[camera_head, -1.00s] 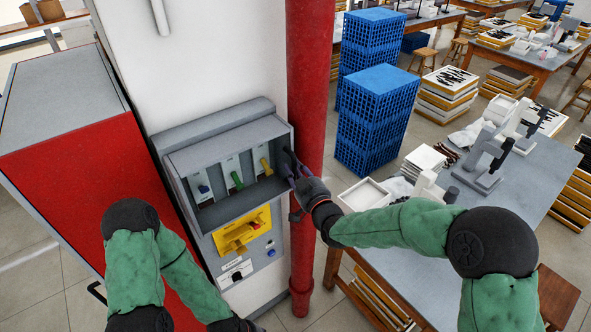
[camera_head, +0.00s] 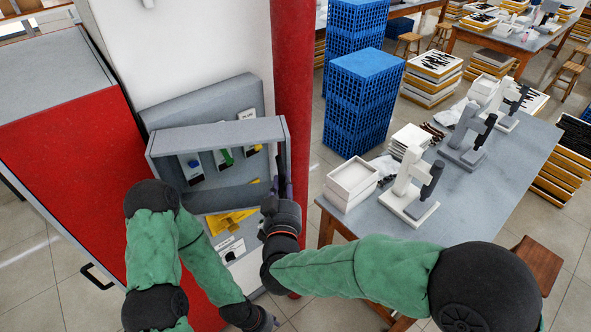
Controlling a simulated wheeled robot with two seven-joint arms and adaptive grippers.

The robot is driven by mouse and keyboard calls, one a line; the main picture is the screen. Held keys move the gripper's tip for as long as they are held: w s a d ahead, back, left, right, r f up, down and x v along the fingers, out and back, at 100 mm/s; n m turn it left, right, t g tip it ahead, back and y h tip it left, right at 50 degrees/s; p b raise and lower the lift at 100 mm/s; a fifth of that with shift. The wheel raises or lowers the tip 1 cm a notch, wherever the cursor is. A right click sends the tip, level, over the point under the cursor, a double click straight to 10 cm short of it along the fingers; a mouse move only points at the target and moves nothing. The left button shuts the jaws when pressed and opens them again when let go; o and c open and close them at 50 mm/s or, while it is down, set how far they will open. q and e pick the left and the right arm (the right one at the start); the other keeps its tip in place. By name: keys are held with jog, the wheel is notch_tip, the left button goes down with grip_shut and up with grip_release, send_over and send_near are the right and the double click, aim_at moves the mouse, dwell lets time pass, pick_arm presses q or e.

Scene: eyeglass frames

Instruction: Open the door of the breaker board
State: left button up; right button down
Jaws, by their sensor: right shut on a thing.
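The grey breaker board (camera_head: 205,97) is mounted on the white pillar. Its door (camera_head: 217,136) is a grey frame that stands out in front of the board, and I see several switches with coloured levers through it, one green (camera_head: 226,156). My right gripper (camera_head: 281,178) is shut on the door's right side edge; its fingers are partly hidden there. Below the door a yellow part (camera_head: 230,221) shows, partly covered by the door and my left arm. My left gripper (camera_head: 265,321) hangs low at the bottom edge, mostly cut off, so its jaws cannot be read.
A red pipe (camera_head: 293,90) runs upright just right of the board, close to my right gripper. A red cabinet (camera_head: 62,170) stands at left. A grey table (camera_head: 472,200) with microscopes and a white box (camera_head: 352,178) is at right. Blue crates (camera_head: 363,100) stand behind.

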jog(key=s+a+h+p, duration=0.1)
jog(key=s+a, duration=0.4)
jog(key=s, duration=0.8)
jog(key=shift+s+a+m, duration=0.2)
jog(key=shift+s+m, duration=0.15)
jog(key=shift+m, duration=0.05)
jog(key=c, duration=1)
grip_release()
jog(key=shift+c, duration=0.2)
jog(key=shift+r, duration=0.1)
notch_tip(320, 180, up, 10)
